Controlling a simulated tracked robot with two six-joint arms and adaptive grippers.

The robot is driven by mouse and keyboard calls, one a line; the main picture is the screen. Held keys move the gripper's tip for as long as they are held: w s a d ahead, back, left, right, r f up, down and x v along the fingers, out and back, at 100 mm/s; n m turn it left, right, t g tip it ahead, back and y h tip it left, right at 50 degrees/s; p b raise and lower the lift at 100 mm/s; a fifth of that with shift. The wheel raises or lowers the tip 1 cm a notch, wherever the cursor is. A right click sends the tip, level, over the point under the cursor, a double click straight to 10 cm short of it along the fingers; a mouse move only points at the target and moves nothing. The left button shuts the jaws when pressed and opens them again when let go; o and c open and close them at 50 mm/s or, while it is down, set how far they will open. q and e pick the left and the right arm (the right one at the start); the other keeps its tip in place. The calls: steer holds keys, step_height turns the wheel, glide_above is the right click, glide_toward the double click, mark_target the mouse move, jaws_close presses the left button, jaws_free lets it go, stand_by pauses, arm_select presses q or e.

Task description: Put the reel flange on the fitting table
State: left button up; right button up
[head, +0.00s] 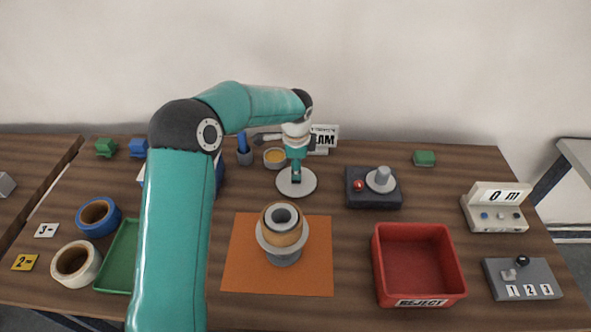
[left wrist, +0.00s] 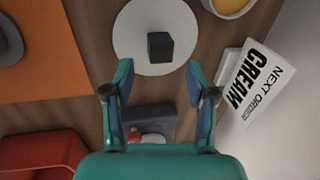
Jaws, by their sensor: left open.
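The reel flange appears to be the pale round disc (head: 309,183) with a dark square knob, lying flat on the wooden table behind the orange mat. It also shows in the left wrist view (left wrist: 130,38), with the knob (left wrist: 160,46) near its middle. My left gripper (head: 296,168) is over the disc, pointing down. In the left wrist view its fingers (left wrist: 158,70) are apart, with the knob just past the gap between the tips, not gripped. The orange mat (head: 245,255) carries a grey stand with a copper-coloured roll. I cannot tell which surface is the fitting table.
A dark block (head: 360,200) with a red knob and grey disc stands right of the flange. The red reject bin (head: 420,256) is at front right. A cream sign (head: 325,135) and yellow-filled cup (head: 274,158) stand behind. Rolls and a green tray (head: 115,265) are left.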

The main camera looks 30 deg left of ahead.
arm_select(q)
step_height(320, 180, up, 9)
steer(key=s, duration=0.1)
steer(key=shift+s+d+f+b, duration=0.15)
steer(key=shift+s+d+b, duration=0.15)
steer(key=shift+d+b, duration=0.1)
